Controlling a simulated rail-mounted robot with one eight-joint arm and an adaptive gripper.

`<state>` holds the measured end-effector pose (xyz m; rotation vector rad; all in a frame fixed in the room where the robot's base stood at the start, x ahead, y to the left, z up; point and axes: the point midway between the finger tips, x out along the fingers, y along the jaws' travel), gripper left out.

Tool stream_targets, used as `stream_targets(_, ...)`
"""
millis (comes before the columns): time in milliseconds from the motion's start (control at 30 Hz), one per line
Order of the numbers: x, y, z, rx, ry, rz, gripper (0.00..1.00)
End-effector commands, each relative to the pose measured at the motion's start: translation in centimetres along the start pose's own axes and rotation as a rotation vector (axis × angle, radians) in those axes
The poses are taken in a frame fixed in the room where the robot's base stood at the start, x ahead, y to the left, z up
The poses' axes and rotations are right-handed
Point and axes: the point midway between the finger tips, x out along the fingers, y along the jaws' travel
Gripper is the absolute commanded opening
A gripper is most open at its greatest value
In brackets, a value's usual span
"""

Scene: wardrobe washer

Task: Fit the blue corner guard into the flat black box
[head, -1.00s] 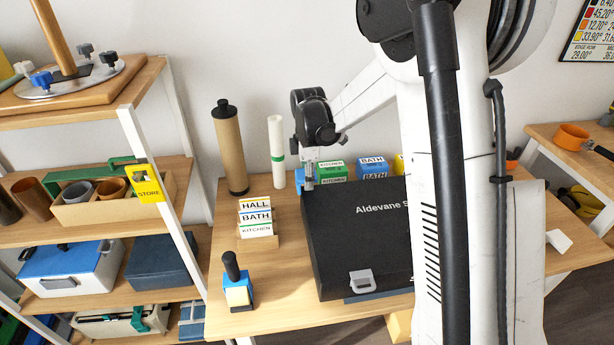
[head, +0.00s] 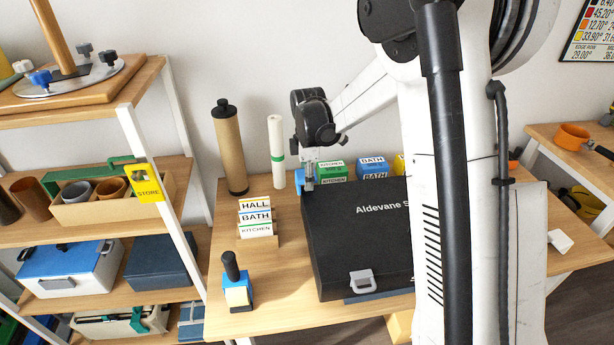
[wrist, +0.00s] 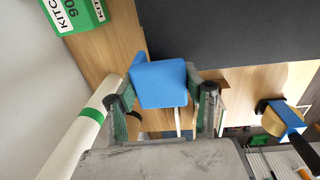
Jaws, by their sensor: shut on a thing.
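The flat black box (head: 350,245) lies on the wooden table with a grey latch at its front and part of a white name on its lid. My arm hides its right part in the head view. My gripper (head: 306,184) is at the box's back left corner. In the wrist view my gripper (wrist: 163,106) is shut on the blue corner guard (wrist: 160,82), which sits between its two fingers. The guard is close to the edge of the black box (wrist: 225,30). I cannot tell whether it touches the box. In the head view only a sliver of blue shows by the fingers.
A white roll (head: 276,152) and a brown tube (head: 229,148) stand behind left. Green (head: 331,169) and blue (head: 372,166) labelled boxes stand behind the black box. A label card holder (head: 257,222) and a blue stamp (head: 237,282) stand left of it. A shelf rack (head: 150,120) is further left.

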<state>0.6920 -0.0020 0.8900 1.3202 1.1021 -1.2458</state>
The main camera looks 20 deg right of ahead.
Motion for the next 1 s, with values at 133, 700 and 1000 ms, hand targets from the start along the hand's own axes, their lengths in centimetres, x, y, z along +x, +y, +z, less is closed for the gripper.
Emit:
stream_targets(133,0.4,0.0,0.0,0.000,0.000,0.000,0.27)
stream_targets(700,1.6,-0.1,0.0,0.000,0.000,0.000,0.27)
stream_targets(1000,2.3,-0.1,0.0,0.000,0.000,0.000,0.27)
